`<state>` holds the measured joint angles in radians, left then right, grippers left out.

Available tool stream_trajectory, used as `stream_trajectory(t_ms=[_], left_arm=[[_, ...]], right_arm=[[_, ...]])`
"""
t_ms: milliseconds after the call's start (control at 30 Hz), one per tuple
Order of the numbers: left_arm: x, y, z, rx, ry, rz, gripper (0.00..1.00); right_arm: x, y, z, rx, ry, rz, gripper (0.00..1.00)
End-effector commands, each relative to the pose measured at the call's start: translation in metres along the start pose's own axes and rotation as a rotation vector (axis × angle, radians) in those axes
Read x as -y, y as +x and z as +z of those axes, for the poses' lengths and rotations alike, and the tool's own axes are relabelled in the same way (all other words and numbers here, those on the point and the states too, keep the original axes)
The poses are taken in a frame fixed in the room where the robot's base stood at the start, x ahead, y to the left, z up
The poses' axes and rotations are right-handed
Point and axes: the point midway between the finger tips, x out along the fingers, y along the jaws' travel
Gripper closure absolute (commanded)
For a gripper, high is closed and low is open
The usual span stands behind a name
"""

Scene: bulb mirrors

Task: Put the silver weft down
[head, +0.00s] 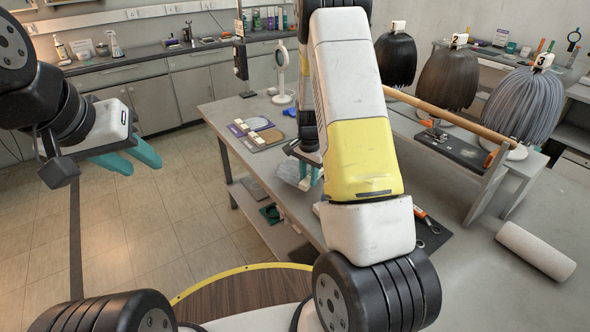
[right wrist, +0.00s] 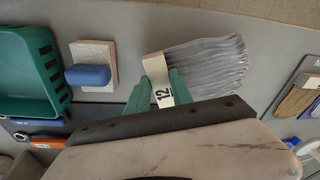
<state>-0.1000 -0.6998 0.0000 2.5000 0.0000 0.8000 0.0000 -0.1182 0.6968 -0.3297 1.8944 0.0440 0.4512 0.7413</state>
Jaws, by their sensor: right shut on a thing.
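The silver weft (right wrist: 208,66) is a fan of grey strands with a cream tab marked 12 in the right wrist view. My right gripper (right wrist: 160,90) is shut on the tab, its teal fingers on either side. In the head view, my right gripper (head: 310,172) points down over the near part of the grey table (head: 218,108), partly hidden by my arm. The weft shows there as a pale patch (head: 287,170) beside the fingers. I cannot tell whether it touches the table. My left gripper (head: 146,161) is open and empty above the floor at the left.
Other wefts on mats (head: 257,133) lie farther along the table; a blond one (right wrist: 298,100) shows at the right wrist view's right edge. Three wigs (head: 448,78) stand at the right.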

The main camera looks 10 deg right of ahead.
Motion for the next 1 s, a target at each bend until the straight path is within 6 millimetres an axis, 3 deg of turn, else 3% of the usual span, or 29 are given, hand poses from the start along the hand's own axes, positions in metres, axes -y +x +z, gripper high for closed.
stream_trajectory(t_ms=[300, 633, 667, 767, 1000], left_arm=[[0.000, 0.000, 0.000, 0.000, 0.000, 0.000, 0.64], [0.000, 0.000, 0.000, 0.000, 0.000, 0.000, 0.64], [0.000, 0.000, 0.000, 0.000, 0.000, 0.000, 0.64], [0.000, 0.000, 0.000, 0.000, 0.000, 0.000, 0.64], [0.000, 0.000, 0.000, 0.000, 0.000, 0.000, 0.64]], right_arm=[[-0.002, 0.036, 0.004, 0.000, 0.001, 0.001, 1.00], [-0.002, 0.039, 0.004, -0.001, 0.001, -0.001, 1.00], [-0.002, 0.039, 0.004, -0.001, 0.001, -0.001, 0.69], [-0.002, 0.039, 0.004, -0.001, 0.001, -0.001, 0.50], [-0.002, 0.039, 0.004, -0.001, 0.001, -0.001, 0.50]])
